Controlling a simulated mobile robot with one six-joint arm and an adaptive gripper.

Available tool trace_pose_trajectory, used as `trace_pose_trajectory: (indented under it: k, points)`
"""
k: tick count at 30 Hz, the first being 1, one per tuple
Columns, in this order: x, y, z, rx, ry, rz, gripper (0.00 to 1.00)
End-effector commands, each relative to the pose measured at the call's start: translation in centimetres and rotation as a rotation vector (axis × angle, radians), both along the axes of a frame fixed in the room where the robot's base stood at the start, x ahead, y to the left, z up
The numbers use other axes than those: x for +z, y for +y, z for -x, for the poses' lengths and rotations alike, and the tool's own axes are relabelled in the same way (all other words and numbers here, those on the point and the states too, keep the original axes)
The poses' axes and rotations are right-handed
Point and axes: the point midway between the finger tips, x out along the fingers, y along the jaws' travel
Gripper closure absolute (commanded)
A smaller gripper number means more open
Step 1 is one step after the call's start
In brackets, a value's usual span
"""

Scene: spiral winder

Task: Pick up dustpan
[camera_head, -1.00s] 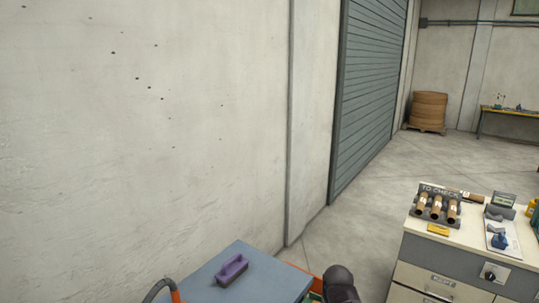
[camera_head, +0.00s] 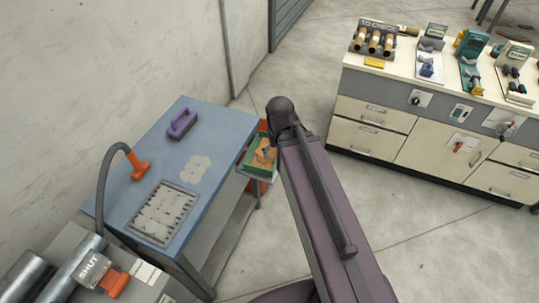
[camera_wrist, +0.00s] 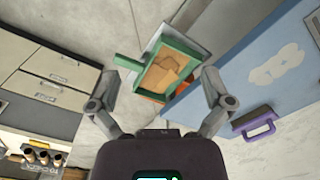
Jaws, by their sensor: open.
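A green tray-like thing with a short green handle, which looks like the dustpan (camera_wrist: 180,48), shows in the wrist view with a tan-brown patch inside it. It also shows in the head view (camera_head: 251,168) at the right end of the blue-topped table, partly hidden by my arm. My gripper (camera_wrist: 159,76) is open and empty in the wrist view. Its fingers appear on either side of the dustpan, the left one near the handle; the distance between them cannot be told. My gripper is not distinguishable in the head view.
An orange thing sits behind the dustpan. A drawer cabinet (camera_head: 370,140) stands right, with clear floor (camera_head: 270,235) between.

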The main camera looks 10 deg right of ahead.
Motion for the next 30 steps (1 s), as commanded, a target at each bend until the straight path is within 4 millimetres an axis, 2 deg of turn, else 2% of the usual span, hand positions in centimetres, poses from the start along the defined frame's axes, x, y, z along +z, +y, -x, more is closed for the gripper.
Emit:
trace_pose_trajectory:
  k: [6, 11, 12, 17, 24, 30]
  points:
    - [0.0, 0.0, 0.0, 0.0, 0.0, 0.0, 0.0]
    - [-0.3, -0.1, -0.5, -0.012, 0.0, 0.0, 0.48]
    - [-0.5, -0.2, -1.0, -0.021, 0.0, 0.0, 0.5]
    - [-1.8, -0.9, -4.1, -0.1, 0.0, 0.0, 0.5]
    - [-4.8, -3.3, -11.6, -0.313, 0.0, -0.001, 0.5]
    - [-6.6, -5.3, -16.5, -0.473, -0.001, -0.001, 0.5]
